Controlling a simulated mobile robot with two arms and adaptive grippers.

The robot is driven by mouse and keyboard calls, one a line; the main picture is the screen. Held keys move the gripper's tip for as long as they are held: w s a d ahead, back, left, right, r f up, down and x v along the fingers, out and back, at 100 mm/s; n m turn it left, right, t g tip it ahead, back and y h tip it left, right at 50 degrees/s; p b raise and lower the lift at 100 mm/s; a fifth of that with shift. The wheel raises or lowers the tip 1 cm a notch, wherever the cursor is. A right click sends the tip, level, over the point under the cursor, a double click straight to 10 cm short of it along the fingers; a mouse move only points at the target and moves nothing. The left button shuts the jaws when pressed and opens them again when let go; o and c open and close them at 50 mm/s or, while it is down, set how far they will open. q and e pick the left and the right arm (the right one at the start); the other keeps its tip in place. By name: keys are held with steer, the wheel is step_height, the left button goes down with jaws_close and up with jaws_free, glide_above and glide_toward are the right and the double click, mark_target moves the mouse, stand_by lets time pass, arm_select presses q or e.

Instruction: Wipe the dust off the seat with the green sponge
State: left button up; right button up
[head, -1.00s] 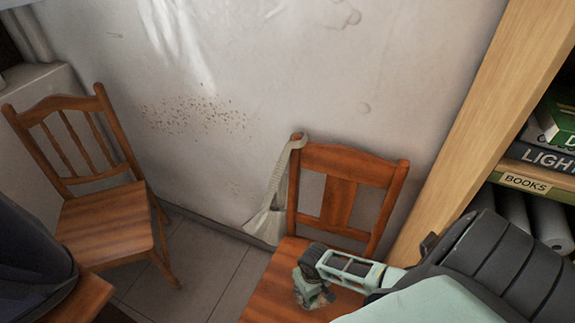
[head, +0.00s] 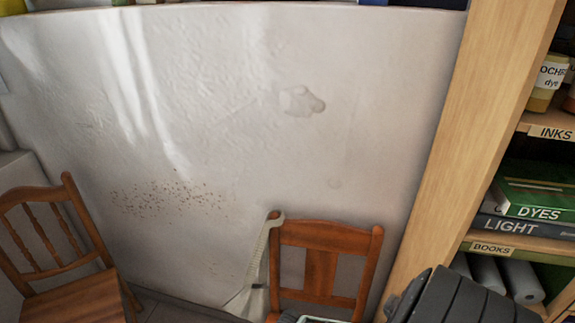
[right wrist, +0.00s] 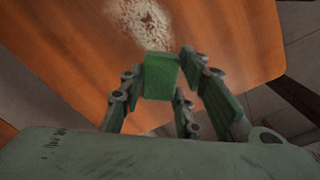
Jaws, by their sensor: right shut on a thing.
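The seat (right wrist: 70,60) is orange-brown wood and fills much of the right wrist view. A pale, speckled patch of dust (right wrist: 140,20) lies on it near the top of the picture. My right gripper (right wrist: 164,64) is shut on the green sponge (right wrist: 160,78), a small block just below the dust patch in the picture. I cannot tell whether the sponge touches the seat. In the head view the chair back (head: 322,262) shows, but the seat is below the frame. My left gripper is not in view.
A pale cloth strap (head: 258,262) hangs on the left post of the chair back. Another wooden chair (head: 75,298) stands at left. A shelf unit (head: 470,110) with books and jars is at right. A stained pale wall (head: 240,130) stands behind.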

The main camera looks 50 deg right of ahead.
steer(key=shift+r+p, duration=1.45)
steer(key=shift+r, duration=0.3)
steer(key=shift+w, duration=0.1)
